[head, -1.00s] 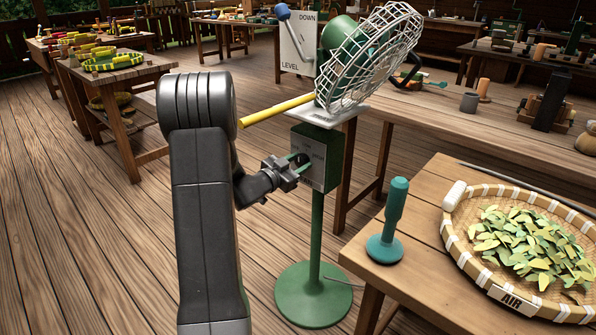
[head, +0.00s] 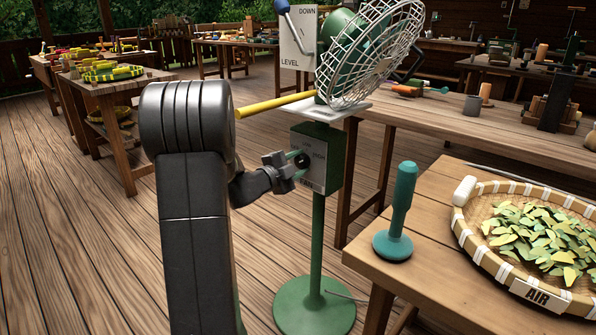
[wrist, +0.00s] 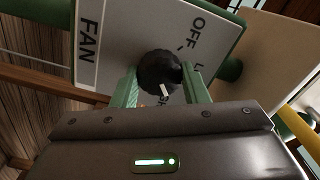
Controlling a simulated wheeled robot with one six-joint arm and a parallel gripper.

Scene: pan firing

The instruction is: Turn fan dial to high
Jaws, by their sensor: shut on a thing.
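The fan dial (wrist: 158,72) is a round black knob with a white pointer mark, on the pale control panel (wrist: 120,45) marked FAN, OFF and other partly hidden labels. In the wrist view the pointer faces down and slightly right, towards partly covered letters. My gripper (wrist: 160,88) has its green fingers on either side of the knob and is shut on it. In the head view my gripper (head: 298,160) is at the front of the green control box (head: 337,165), below the fan (head: 362,50) with its white wire cage. There my gripper partly covers the dial.
A yellow rod (head: 275,104) sticks out left above my gripper. A blue-handled lever (head: 283,8) stands by the LEVEL/DOWN plate. A table at right holds a teal tool (head: 401,205) and a leaf basket (head: 462,225). Floor at left is clear.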

